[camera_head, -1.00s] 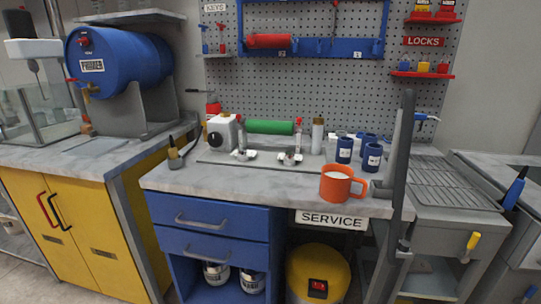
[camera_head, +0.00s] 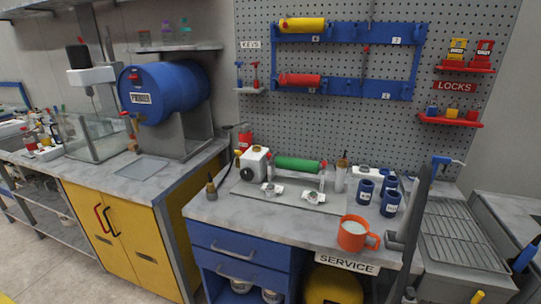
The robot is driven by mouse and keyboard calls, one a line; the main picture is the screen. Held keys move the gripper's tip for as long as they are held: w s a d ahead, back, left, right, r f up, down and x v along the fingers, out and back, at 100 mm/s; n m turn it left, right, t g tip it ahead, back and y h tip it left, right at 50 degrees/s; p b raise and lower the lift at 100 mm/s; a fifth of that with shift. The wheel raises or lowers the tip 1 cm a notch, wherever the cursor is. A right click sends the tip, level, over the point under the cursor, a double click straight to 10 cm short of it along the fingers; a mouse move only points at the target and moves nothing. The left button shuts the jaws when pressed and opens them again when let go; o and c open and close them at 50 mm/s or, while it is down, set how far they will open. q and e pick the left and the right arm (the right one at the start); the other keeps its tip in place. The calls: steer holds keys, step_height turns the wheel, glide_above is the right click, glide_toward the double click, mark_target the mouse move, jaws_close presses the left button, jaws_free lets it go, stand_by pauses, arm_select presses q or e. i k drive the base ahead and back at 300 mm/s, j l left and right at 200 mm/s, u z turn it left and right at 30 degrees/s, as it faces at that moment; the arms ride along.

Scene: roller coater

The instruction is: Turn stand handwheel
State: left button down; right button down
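On the grey bench a white box (camera_head: 256,160) with a round black disc (camera_head: 247,174) on its front stands at the left end of a green roller (camera_head: 298,164). I cannot tell for sure whether this disc is the stand handwheel; no other clear handwheel shows on the bench. Two small pale fittings, the left (camera_head: 271,189) and the right (camera_head: 313,197), sit in front of the roller. Neither of my grippers is in view.
An orange mug (camera_head: 352,234) stands near the bench's front right, beside a tall dark grey upright (camera_head: 418,200). Several blue cups (camera_head: 390,203) stand behind it. A blue barrel (camera_head: 168,92) is on the left counter. The bench's front left is mostly clear.

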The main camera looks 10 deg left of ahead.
mark_target(247, 174)
steer(key=i+j+z, duration=0.1)
steer(key=j+z, duration=0.15)
steer(key=z, duration=0.15)
steer(key=j+z, duration=0.6)
steer(key=z, duration=0.15)
steer(key=i+j, duration=0.05)
